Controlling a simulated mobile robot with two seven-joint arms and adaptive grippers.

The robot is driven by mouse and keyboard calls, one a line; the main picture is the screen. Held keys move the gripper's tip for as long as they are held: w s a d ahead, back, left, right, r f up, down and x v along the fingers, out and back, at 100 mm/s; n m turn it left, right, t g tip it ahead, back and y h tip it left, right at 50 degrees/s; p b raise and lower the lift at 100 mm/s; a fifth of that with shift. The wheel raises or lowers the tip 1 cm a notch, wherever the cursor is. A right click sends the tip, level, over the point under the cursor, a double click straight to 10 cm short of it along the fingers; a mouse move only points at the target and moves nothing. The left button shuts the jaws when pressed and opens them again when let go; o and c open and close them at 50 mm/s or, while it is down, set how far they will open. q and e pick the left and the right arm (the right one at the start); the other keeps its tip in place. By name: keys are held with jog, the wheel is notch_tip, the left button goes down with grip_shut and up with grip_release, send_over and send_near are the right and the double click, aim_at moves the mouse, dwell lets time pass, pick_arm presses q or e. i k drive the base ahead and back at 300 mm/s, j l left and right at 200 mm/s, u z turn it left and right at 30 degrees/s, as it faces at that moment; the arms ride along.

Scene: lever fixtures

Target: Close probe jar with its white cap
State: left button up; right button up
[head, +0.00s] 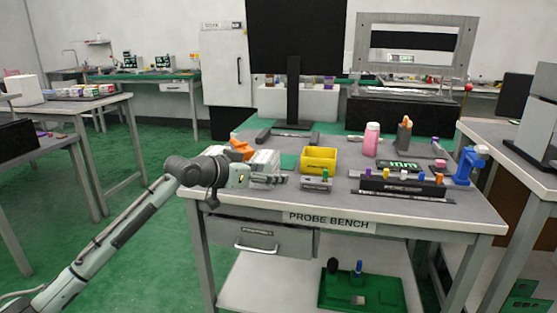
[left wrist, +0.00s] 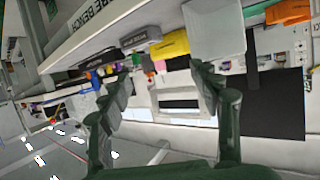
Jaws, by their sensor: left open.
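A pink jar-like container (head: 371,139) stands upright at the back of the probe bench (head: 265,205). I cannot tell for sure that it is the probe jar, and I cannot make out a separate white cap. My left gripper (head: 282,180) is over the front left of the bench, just left of a small grey holder (head: 316,183) with a green-topped piece. In the left wrist view its fingers (left wrist: 162,78) are spread with nothing between them. My right gripper is not in view.
A yellow bin (head: 319,160) stands behind the holder. White boxes (head: 264,160) and an orange item (head: 242,148) lie behind my gripper. A black rack (head: 403,187) with coloured pegs and a blue fixture (head: 467,165) stand right. A monitor (head: 293,65) rises at the back.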

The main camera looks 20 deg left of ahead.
aim_at(371, 138)
jog(key=i+l, duration=0.35)
jog(key=i+l+u, duration=0.15)
jog(key=i+l, duration=0.2)
jog(key=l, duration=0.15)
jog(key=i+l, duration=0.35)
jog(key=i+l+u, duration=0.15)
jog(key=i+l, duration=0.15)
jog(key=l, duration=0.25)
